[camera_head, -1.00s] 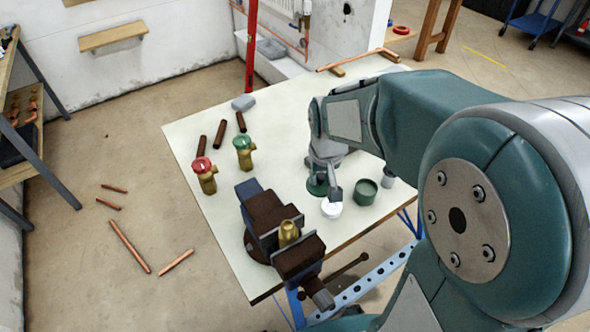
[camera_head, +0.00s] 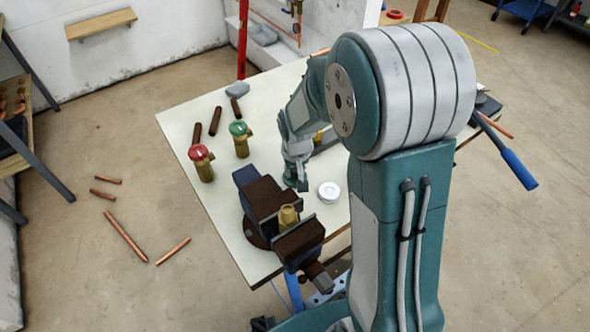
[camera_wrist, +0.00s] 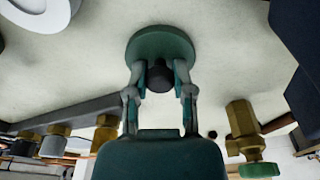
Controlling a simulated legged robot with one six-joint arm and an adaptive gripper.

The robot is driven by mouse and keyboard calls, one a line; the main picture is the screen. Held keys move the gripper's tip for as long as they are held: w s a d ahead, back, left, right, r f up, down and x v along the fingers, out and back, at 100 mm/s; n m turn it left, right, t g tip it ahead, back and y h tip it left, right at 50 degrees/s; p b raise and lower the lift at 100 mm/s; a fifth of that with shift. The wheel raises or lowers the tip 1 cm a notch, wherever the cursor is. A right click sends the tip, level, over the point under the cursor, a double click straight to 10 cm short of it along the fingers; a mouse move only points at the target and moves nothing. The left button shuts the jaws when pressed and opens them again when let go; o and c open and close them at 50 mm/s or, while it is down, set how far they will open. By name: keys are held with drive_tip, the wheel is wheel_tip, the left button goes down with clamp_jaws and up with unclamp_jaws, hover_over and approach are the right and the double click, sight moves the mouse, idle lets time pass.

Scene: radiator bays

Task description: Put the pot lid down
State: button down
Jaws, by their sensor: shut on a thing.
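The pot lid (camera_wrist: 160,45) is a dark green disc with a black knob, in the upper middle of the wrist view. My gripper (camera_wrist: 160,72) is shut on the knob from both sides. The lid is over or on the pale tabletop; I cannot tell whether it touches it. In the head view my gripper (camera_head: 301,186) is low over the table, between the vise and a white round piece, and the lid is hidden there.
The vise (camera_head: 268,205) holds a brass fitting (camera_head: 288,216). The white round piece (camera_head: 329,192) is close to my gripper. A red-topped valve (camera_head: 201,162) and a green-topped valve (camera_head: 240,139) stand farther left. The table (camera_head: 222,215) has clear surface left of the vise.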

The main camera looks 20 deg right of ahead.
drive_tip(key=shift+f, duration=0.1)
drive_tip(key=shift+c, duration=2.4)
unclamp_jaws()
drive_tip(key=shift+d, duration=0.15)
wheel_tip(320, 180, up, 12)
drive_tip(key=s, duration=0.2)
drive_tip(key=s+r+t, duration=0.2)
drive_tip(key=s+r, duration=0.2)
drive_tip(key=s, duration=0.5)
drive_tip(key=s+r+t, duration=0.1)
drive_tip(key=s+r, duration=0.4)
drive_tip(key=s, duration=0.5)
drive_tip(key=shift+r+n+t, duration=0.2)
drive_tip(key=shift+n+t, duration=0.2)
drive_tip(key=shift+w, duration=0.1)
